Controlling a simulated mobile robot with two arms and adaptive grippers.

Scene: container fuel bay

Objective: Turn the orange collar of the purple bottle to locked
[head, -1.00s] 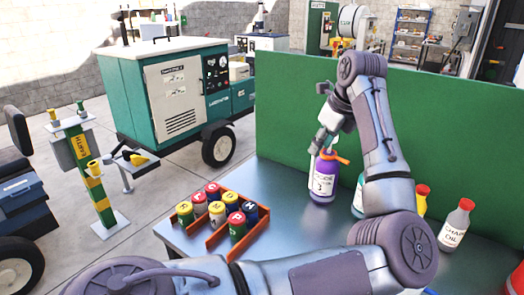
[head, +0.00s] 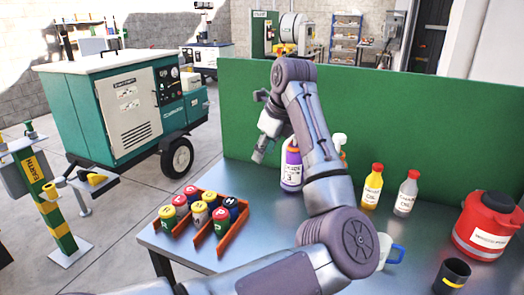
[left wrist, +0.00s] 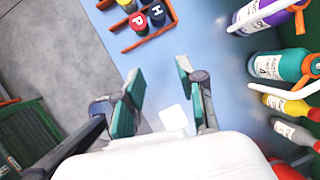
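The purple bottle (head: 291,173) stands upright on the metal table in front of the green panel, partly behind my left arm in the head view. It also shows at the top right of the left wrist view (left wrist: 255,16). Its orange collar (left wrist: 299,20) shows only in part at that view's right edge; my arm mostly hides it in the head view. My left gripper (head: 259,156) is left of the bottle, apart from it. In the left wrist view its fingers (left wrist: 160,70) are spread with nothing between them. My right gripper is not in view.
A teal bottle (left wrist: 276,67), a yellow bottle (head: 372,188) and a grey bottle (head: 406,196) stand right of the purple one. An orange rack (head: 227,240) of labelled jars is at front left. A red container (head: 487,228), mug (head: 386,252) and black cup (head: 452,276) are at right.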

